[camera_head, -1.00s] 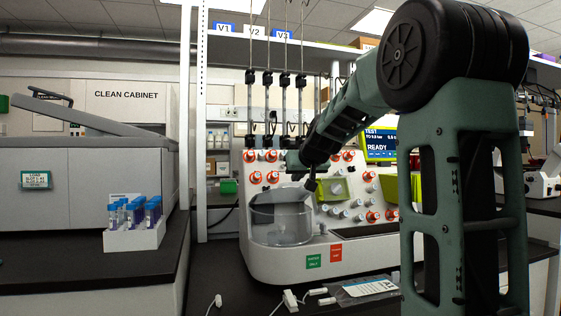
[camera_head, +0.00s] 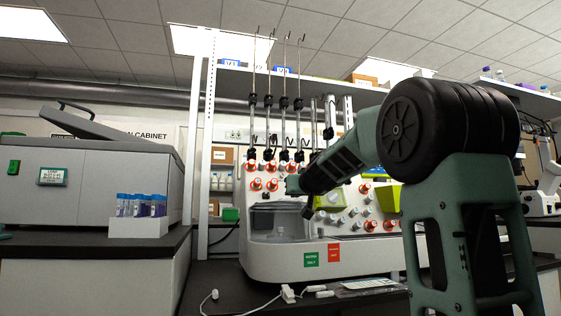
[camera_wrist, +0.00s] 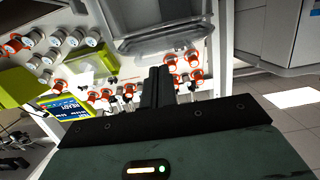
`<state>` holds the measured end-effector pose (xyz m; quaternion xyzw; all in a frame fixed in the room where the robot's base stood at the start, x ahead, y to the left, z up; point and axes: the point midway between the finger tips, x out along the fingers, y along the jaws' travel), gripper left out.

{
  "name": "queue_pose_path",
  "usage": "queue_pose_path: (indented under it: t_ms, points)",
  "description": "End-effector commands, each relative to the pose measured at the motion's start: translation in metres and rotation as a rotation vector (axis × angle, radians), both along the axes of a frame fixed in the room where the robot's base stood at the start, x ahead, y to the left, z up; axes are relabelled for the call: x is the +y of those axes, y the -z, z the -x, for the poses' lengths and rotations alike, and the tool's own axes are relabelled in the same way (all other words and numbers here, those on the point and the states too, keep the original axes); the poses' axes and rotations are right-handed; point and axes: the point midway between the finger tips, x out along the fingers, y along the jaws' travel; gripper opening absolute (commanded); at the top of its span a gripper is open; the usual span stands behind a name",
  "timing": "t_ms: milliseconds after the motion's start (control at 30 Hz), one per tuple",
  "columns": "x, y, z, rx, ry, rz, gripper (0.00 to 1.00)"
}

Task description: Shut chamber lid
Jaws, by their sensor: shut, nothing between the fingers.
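The cell processor's chamber (camera_head: 281,228) is a clear, rounded bowl at the front left of the white machine. Its see-through grey lid (camera_head: 272,206) is over the top of the bowl; I cannot tell whether it is fully seated. My gripper (camera_head: 308,211) is just right of the lid, pointing down, close to its edge; contact is unclear. In the wrist view, the shut, empty fingers (camera_wrist: 155,88) point toward the clear chamber (camera_wrist: 170,32) at the top of the picture.
Red-ringed knobs and a green-yellow box (camera_head: 333,198) stand right of the chamber on the machine's front. A rack of blue-capped tubes (camera_head: 138,227) stands on the left bench. Cables and a pouch (camera_head: 368,284) lie on the dark bench in front.

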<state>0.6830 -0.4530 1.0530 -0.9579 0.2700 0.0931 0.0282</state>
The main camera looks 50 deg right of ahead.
Motion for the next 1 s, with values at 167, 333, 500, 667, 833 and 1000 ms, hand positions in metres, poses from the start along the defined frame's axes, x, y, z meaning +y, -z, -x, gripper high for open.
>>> queue_pose_path:
  t_ms: [167,333,500,667,833,1000]
  points:
    - [0.000,0.012,-0.002,-0.019,0.001,0.014,0.00]
    - [0.001,0.019,-0.003,-0.018,-0.001,0.012,0.00]
    - [0.001,0.027,-0.005,-0.018,0.000,0.012,0.00]
    - [0.001,0.033,-0.006,-0.017,0.000,0.012,0.00]
    - [0.001,0.035,-0.006,-0.015,0.000,0.009,0.00]
    - [0.001,0.037,-0.007,-0.013,-0.001,0.007,0.00]
